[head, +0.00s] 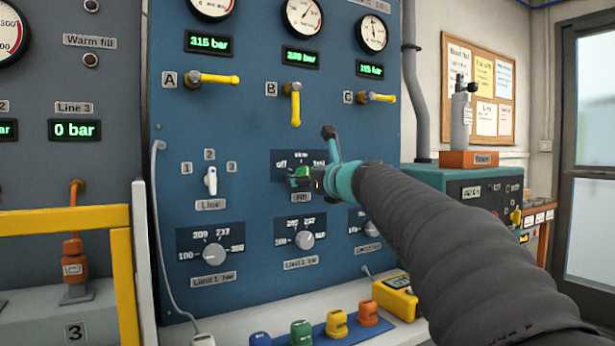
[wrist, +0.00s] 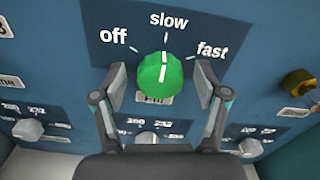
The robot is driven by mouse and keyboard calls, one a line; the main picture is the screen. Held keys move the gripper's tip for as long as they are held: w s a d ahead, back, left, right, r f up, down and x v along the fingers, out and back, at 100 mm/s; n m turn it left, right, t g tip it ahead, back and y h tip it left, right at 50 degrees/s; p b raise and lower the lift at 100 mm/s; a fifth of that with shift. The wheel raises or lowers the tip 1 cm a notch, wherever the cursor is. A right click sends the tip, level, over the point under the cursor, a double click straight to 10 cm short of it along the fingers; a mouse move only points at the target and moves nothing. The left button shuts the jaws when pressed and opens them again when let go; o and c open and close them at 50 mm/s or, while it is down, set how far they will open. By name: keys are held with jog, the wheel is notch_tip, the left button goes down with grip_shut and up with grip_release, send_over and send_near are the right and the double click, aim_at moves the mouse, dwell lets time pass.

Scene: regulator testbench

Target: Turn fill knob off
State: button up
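The fill knob is a green round knob (wrist: 161,72) with a white pointer line, on a dark plate marked off, slow and fast. In the wrist view its line points up, close to slow. In the head view the green knob (head: 301,176) is partly covered by my gripper. My gripper (wrist: 162,86) has one finger on each side of the knob, with a visible gap on both sides. It is open and holds nothing. It also shows in the head view (head: 305,180), in front of the knob.
Below are grey limit knobs (head: 215,254) and (head: 305,240). A white line selector (head: 210,180) is to the left. Yellow valve handles (head: 295,105) sit above. A yellow rail (head: 65,220) stands at the left, and colored fittings (head: 337,322) lie on the ledge below.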

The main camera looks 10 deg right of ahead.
jog(key=c, duration=1)
jog(key=shift+n, duration=0.3)
jog(key=n+b, duration=0.3)
jog(key=n, duration=0.2)
jog(key=n+b, duration=0.3)
jog(key=n, duration=0.3)
jog(key=shift+a+f, duration=0.15)
jog(key=shift+n, duration=0.3)
